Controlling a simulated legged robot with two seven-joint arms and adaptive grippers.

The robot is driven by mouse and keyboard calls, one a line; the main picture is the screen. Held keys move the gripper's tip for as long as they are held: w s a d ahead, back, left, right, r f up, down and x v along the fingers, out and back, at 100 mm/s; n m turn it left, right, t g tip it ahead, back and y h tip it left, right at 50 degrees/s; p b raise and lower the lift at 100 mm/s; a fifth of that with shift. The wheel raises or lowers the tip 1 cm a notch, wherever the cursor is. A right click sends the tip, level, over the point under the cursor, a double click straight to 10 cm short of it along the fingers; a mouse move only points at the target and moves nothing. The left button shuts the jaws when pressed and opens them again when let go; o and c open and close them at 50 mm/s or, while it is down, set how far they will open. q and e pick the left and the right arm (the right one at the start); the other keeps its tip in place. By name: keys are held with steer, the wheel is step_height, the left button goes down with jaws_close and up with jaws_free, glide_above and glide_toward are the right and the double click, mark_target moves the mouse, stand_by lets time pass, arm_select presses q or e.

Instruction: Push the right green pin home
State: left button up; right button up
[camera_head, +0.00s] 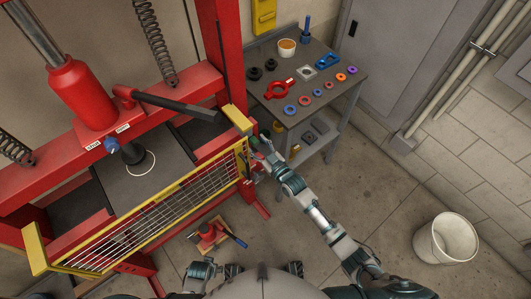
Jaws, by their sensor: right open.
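The red press frame (212,55) stands at the left, with a yellow-edged mesh guard (150,222) across its front. My right gripper (261,145) is open at the right end of this guard, beside the red upright. A small green part (254,141), which looks like the right green pin, shows right at its fingertips. The gripper partly covers it, so I cannot tell whether they touch or how deep the pin sits. I do not see a left green pin.
A dark tool table (340,97) with several coloured rings, a red clamp-like part (281,88) and a cup (286,47) stands close behind my right gripper. A white bucket (446,240) stands at right; the floor between is clear.

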steer(key=v, duration=1)
steer(key=shift+s+d, duration=0.15)
steer(key=shift+d, duration=0.05)
steer(key=s+d+f+m+g+h+p, duration=0.1)
steer(key=s+d+f+m+g+h, duration=0.2)
steer(key=f, duration=0.8)
steer(key=s+d+f+m+g+h, duration=0.1)
steer(key=s+d+f+g+h, duration=0.25)
steer(key=f, duration=0.75)
arm_select(q)
steer(key=s+f+p, duration=0.1)
steer(key=s+f, duration=0.2)
steer(key=f, duration=0.2)
steer(key=shift+s+a+f, duration=0.15)
steer(key=shift+a+f, duration=0.05)
steer(key=shift+f, duration=0.1)
arm_select(e)
steer(key=s+d+f+m+g+h, duration=0.1)
steer(key=s+d+f+g, duration=0.1)
steer(key=s+f, duration=0.3)
steer(key=s+d+f+g+h, duration=0.1)
steer(key=s+d+f, duration=0.3)
steer(key=s, duration=0.8)
steer(key=s+d+f+m+g+h, duration=0.1)
steer(key=s+d+f+g, duration=0.2)
steer(key=s+f, duration=0.3)
steer(key=s, duration=0.3)
steer(key=shift+s+f+m+g+h, duration=0.2)
steer(key=shift+f+m+g+h, duration=0.1)
steer(key=shift+f+g+h, duration=0.1)
